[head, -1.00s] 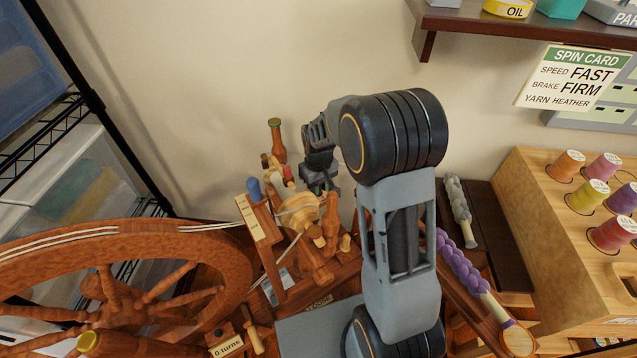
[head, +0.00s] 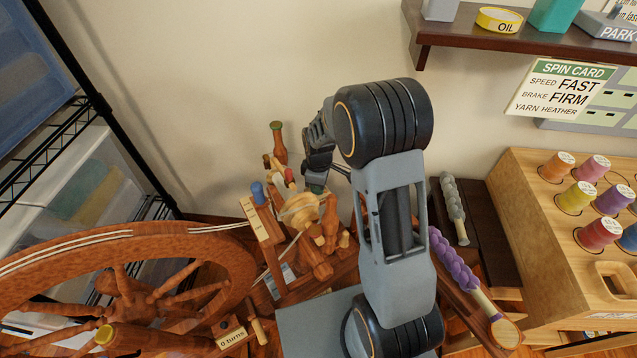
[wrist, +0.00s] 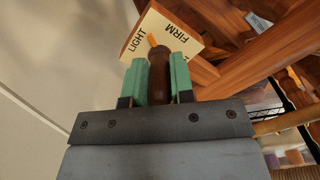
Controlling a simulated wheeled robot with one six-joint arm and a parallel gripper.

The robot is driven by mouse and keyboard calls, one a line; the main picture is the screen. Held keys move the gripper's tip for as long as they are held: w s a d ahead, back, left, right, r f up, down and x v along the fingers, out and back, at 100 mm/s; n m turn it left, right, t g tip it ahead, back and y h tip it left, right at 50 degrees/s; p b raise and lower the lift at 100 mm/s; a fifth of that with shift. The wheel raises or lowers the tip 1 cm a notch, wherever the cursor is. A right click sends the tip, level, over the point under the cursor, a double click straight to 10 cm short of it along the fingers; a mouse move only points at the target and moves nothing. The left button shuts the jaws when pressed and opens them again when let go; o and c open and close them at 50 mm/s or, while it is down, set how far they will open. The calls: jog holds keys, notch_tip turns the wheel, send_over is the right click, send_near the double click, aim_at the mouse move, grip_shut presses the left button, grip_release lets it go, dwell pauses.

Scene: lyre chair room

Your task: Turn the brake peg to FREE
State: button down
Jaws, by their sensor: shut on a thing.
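The brake peg (wrist: 160,80) is a dark brown turned knob with an orange pointer (wrist: 152,40). My gripper (wrist: 161,82) has green finger pads, one on each side of the peg, shut on it. A cream label plate (wrist: 146,30) behind the peg reads LIGHT and FIRM; another marking is mostly covered by the right finger. The pointer's tip lies close to LIGHT, left of FIRM. In the head view my gripper (head: 316,187) is at the upper end of the spinning wheel's flyer assembly, where the peg is hidden.
The large drive wheel (head: 110,245) stands at the left. A blue-topped post (head: 257,192) is left of my gripper. A spool rack (head: 555,240) and a spin card (head: 563,88) reading FAST, FIRM and HEATHER are at the right. The wall is close behind.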

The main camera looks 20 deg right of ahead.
jog(key=shift+n, duration=0.3)
dwell(0.4)
jog(key=c, duration=1)
grip_release()
notch_tip(320, 180, up, 14)
jog(key=p, duration=0.3)
jog(key=shift+f, duration=0.1)
